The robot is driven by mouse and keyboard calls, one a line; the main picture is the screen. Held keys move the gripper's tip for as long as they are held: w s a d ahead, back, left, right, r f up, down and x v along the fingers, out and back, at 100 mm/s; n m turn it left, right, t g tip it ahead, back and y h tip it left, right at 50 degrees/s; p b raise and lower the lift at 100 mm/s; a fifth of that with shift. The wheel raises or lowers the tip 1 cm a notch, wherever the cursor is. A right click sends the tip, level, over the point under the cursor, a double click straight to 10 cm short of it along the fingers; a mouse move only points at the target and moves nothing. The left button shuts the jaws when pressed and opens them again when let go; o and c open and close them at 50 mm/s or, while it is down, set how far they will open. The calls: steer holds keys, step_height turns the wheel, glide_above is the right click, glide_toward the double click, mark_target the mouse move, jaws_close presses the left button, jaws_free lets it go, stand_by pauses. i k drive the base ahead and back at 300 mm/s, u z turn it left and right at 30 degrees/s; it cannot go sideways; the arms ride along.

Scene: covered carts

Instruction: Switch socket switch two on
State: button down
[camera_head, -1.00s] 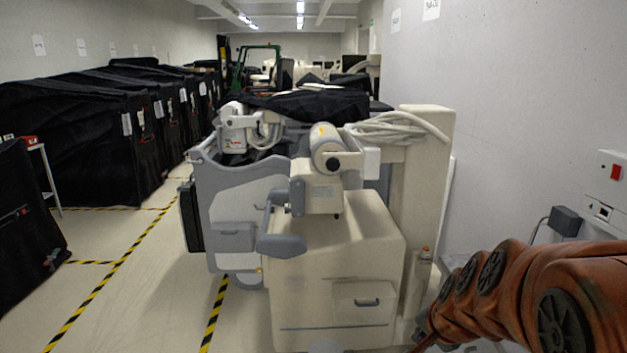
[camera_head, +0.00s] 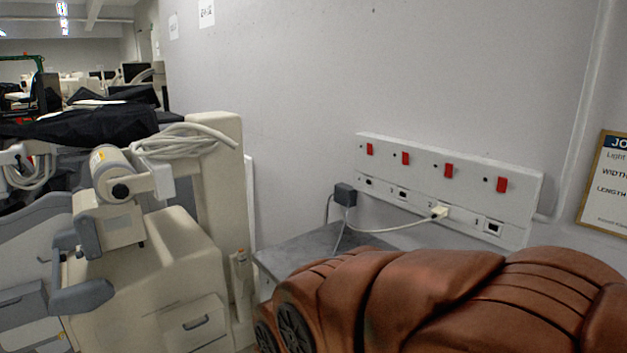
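A white socket panel (camera_head: 400,172) is fixed to the wall right of centre. It carries a row of several red switches above a row of sockets. From left to right are a first red switch (camera_head: 369,149), a second red switch (camera_head: 405,158), a third red switch (camera_head: 448,170) and a rightmost red switch (camera_head: 502,184). The number labels are too small to read surely. A white plug (camera_head: 439,212) with a cable sits in the socket below the third switch. Whether each switch is on or off cannot be told.
A grey table (camera_head: 310,243) stands below the panel, with a dark grey adapter (camera_head: 345,194) above it. A cream medical cart (camera_head: 150,270) stands at the left. A framed notice (camera_head: 606,180) hangs at the far right. The wall before the panel is clear.

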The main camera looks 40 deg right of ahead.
mark_target(449, 171)
steer(key=z, duration=1.65)
